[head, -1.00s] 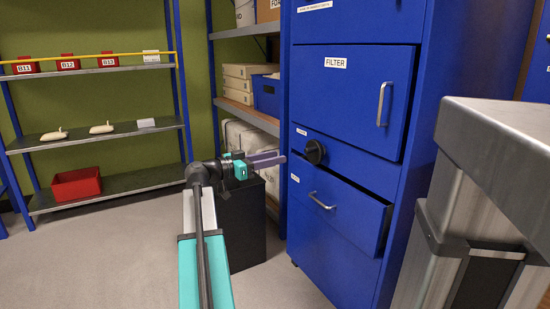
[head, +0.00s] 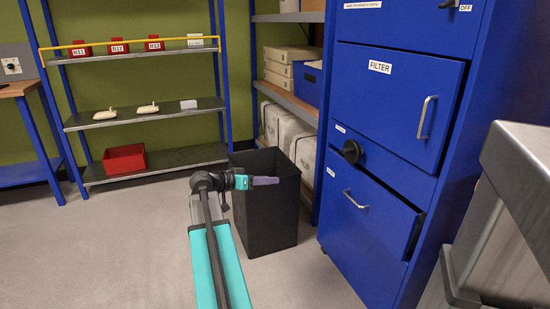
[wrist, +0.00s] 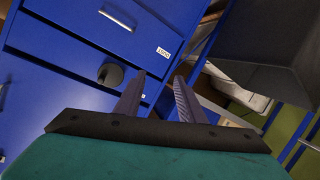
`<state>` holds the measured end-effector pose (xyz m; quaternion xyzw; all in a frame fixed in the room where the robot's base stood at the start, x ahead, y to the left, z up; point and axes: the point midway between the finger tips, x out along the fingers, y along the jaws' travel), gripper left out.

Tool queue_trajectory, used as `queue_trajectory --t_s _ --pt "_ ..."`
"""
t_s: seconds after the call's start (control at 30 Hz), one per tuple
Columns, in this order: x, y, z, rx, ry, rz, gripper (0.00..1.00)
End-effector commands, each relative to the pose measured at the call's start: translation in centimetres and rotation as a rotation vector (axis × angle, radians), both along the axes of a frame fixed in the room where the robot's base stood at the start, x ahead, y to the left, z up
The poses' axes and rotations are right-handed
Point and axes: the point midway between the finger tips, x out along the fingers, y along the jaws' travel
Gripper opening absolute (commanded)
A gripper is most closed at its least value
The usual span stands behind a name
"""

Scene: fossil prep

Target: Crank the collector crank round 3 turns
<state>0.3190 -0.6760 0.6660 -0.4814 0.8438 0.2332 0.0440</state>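The collector crank is a round black knob (head: 352,151) on the front of the blue cabinet, between the FILTER door and the lower drawer. It also shows in the wrist view (wrist: 110,74), left of my fingertips. My gripper (head: 265,181) is left of the crank and a little lower in the head view, apart from it. In the wrist view its two fingers (wrist: 160,76) stand apart with nothing between them. Any handle detail on the crank is too small to tell.
The blue cabinet's FILTER door (head: 397,100) and lower drawer (head: 368,225) stand slightly ajar, each with a protruding handle. A black bin (head: 270,215) stands just behind my gripper. A metal-topped post (head: 515,190) is at the right. Floor at left is clear.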

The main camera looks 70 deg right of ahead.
Motion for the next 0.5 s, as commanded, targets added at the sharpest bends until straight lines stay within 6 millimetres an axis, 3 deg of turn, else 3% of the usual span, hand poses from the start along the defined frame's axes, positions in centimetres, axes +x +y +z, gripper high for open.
queue_trajectory --t_s 0.2,0.5 --pt "4.8 3.8 -2.6 0.164 0.040 0.115 0.36" --pt "10.0 10.2 -6.8 0.377 0.104 0.267 0.36"
